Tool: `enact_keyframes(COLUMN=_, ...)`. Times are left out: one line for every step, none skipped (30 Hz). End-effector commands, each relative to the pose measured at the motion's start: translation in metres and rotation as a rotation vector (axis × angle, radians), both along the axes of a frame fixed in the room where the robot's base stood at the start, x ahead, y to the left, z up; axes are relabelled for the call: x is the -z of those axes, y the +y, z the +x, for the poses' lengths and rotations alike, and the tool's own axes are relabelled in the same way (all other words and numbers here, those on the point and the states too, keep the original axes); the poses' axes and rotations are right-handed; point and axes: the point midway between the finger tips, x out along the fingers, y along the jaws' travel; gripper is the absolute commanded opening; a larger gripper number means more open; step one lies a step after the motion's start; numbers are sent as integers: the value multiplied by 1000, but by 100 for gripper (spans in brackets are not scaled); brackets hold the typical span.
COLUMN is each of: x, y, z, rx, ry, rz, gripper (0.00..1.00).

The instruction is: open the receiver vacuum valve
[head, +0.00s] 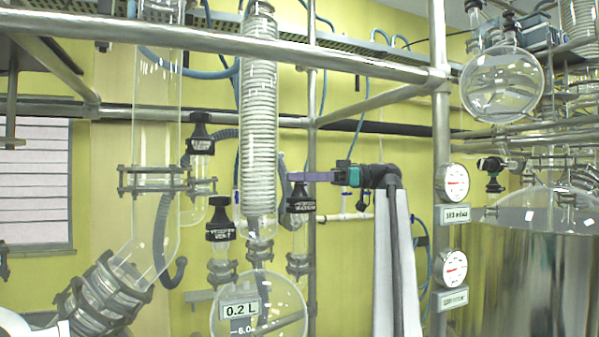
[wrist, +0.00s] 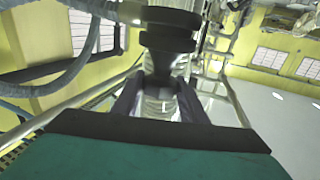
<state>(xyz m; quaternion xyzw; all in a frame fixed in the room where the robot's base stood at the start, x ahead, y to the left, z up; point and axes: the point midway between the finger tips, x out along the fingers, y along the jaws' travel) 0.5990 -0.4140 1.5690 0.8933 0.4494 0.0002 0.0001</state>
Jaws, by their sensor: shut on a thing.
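The receiver vacuum valve (head: 300,203) is a black knob with a white label on a glass stem, right of the coil condenser. The label's lower word looks like "VACUUM"; the rest is too small to read surely. My gripper (head: 296,177) reaches it from the right with purple fingers and is shut on the knob's top. How far the valve is turned cannot be told.
Two similar black valves stand to the left, a lower vent valve (head: 221,232) and an upper one (head: 200,147). The coil condenser (head: 258,130) and round receiver flask (head: 285,312) are close by. A steel post (head: 441,130) with gauges (head: 453,184) stands to the right.

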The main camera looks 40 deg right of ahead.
Motion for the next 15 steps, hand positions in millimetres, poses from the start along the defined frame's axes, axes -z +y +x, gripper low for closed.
enact_keyframes(x=-4, y=-1, z=1, rx=-8, ry=0, rz=1, gripper=19)
enact_keyframes(x=-4, y=-1, z=1, rx=-14, ry=1, rz=2, gripper=19)
enact_keyframes(x=-4, y=-1, z=1, rx=-21, ry=1, rz=2, gripper=19)
enact_keyframes(x=-4, y=-1, z=1, rx=-26, ry=1, rz=2, gripper=19)
enact_keyframes(x=-4, y=-1, z=1, rx=-33, ry=1, rz=2, gripper=19)
enact_keyframes(x=-4, y=-1, z=0, rx=-41, ry=0, rz=1, gripper=19)
enact_keyframes(x=-4, y=-1, z=0, rx=-46, ry=0, rz=1, gripper=19)
enact_keyframes(x=-3, y=-1, z=0, rx=-51, ry=0, rz=1, gripper=19)
enact_keyframes(x=-3, y=-1, z=0, rx=-57, ry=0, rz=2, gripper=19)
enact_keyframes(x=-3, y=-1, z=0, rx=-60, ry=0, rz=2, gripper=19)
enact_keyframes(x=-2, y=-1, z=0, rx=-63, ry=-2, rz=2, gripper=19)
enact_keyframes(x=-2, y=-1, z=0, rx=-65, ry=-2, rz=2, gripper=19)
enact_keyframes(x=-1, y=-1, z=0, rx=-66, ry=-2, rz=2, gripper=19)
enact_keyframes(x=-1, y=-1, z=0, rx=-67, ry=-2, rz=2, gripper=19)
enact_keyframes(x=-1, y=-1, z=0, rx=-67, ry=-2, rz=2, gripper=19)
